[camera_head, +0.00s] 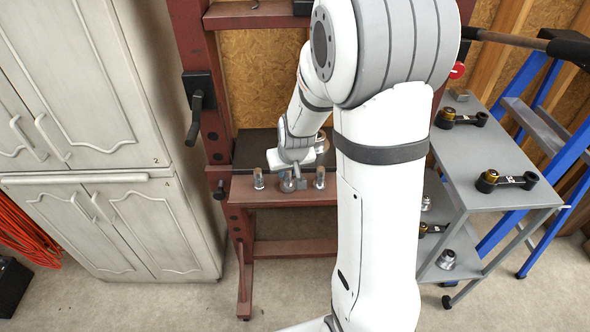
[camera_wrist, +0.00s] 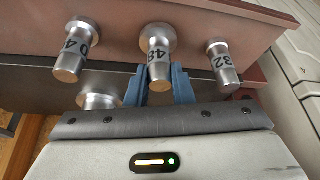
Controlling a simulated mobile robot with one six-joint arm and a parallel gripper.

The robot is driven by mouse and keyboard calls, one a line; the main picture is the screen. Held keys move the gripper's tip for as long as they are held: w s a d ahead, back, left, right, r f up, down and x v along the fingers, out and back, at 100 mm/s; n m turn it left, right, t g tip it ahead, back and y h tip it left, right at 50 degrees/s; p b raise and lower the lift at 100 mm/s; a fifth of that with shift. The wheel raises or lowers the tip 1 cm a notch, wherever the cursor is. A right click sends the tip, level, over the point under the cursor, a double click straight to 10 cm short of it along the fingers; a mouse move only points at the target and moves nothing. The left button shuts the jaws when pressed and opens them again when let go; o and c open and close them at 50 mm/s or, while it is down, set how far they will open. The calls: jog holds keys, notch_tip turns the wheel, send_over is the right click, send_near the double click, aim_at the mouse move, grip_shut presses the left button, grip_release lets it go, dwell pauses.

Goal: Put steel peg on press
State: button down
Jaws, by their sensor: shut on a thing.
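Three steel pegs with wide round ends show along the red beam in the wrist view. The left peg (camera_wrist: 73,52) is marked 40, the middle peg (camera_wrist: 158,56) 48 and the right peg (camera_wrist: 222,66) 32. My gripper (camera_wrist: 166,84) has its blue fingers on either side of the middle peg and is shut on it. In the head view my gripper (camera_head: 291,170) is low over the front beam of the red press (camera_head: 232,190); the middle peg (camera_head: 287,184) is partly hidden. I cannot tell whether the held peg touches the beam.
A metal piece with a wide disc (camera_wrist: 98,97) is on the dark press bed (camera_head: 256,148) behind the beam. A grey cart (camera_head: 476,150) with black-handled tools stands right, a blue ladder (camera_head: 520,150) beyond. Pale cabinets (camera_head: 120,220) stand left. My arm hides the press's right side.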

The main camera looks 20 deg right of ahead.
jog(key=shift+f, duration=0.2)
jog(key=shift+f, duration=0.15)
jog(key=c, duration=1.3)
grip_release()
jog(key=shift+o, duration=0.2)
